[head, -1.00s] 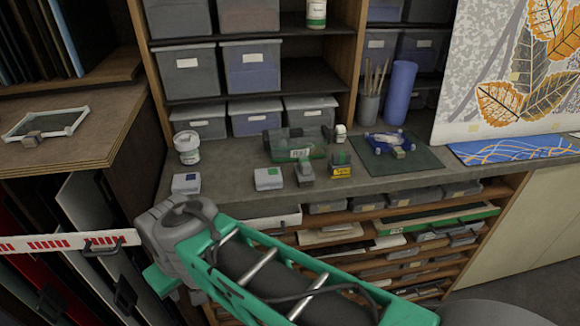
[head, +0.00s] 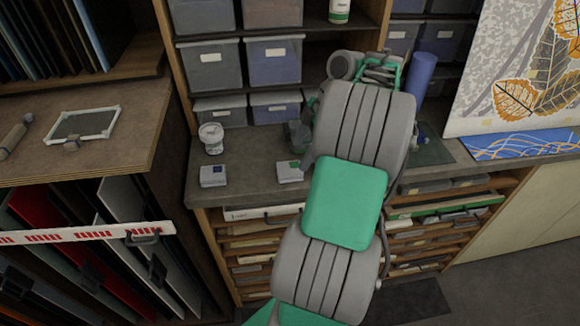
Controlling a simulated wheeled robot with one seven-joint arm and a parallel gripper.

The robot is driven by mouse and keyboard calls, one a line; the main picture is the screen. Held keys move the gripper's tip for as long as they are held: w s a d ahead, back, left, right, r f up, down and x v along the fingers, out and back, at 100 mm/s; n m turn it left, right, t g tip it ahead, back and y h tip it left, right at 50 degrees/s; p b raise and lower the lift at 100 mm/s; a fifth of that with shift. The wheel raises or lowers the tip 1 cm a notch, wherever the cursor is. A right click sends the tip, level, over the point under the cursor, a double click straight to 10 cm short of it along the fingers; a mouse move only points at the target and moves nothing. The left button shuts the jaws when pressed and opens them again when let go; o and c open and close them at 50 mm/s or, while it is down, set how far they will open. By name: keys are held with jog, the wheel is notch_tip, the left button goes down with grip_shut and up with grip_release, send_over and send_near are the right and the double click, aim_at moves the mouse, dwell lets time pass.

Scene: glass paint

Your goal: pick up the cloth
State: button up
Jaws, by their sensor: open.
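My raised arm covers the middle of the counter in the head view. A small sliver of a blue thing (head: 421,133) shows just right of the arm at the green mat (head: 435,152). It may be the cloth, but most of it is hidden and I cannot tell its shape.
A white tub (head: 211,138) and two small boxes, one at left (head: 213,176) and one near the arm (head: 290,172), stand on the counter (head: 240,182). A blue roll (head: 421,75) stands behind the mat. Shelves of grey bins (head: 205,65) rise behind. A framed screen (head: 83,125) lies on the left bench.

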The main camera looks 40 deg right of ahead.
aim_at(290, 168)
jog(key=x, duration=0.6)
jog(key=shift+w+a+f, duration=0.1)
jog(key=shift+a+f, duration=0.1)
jog(key=shift+a, duration=0.1)
jog(key=shift+c, duration=0.4)
jog(key=c, duration=1.4)
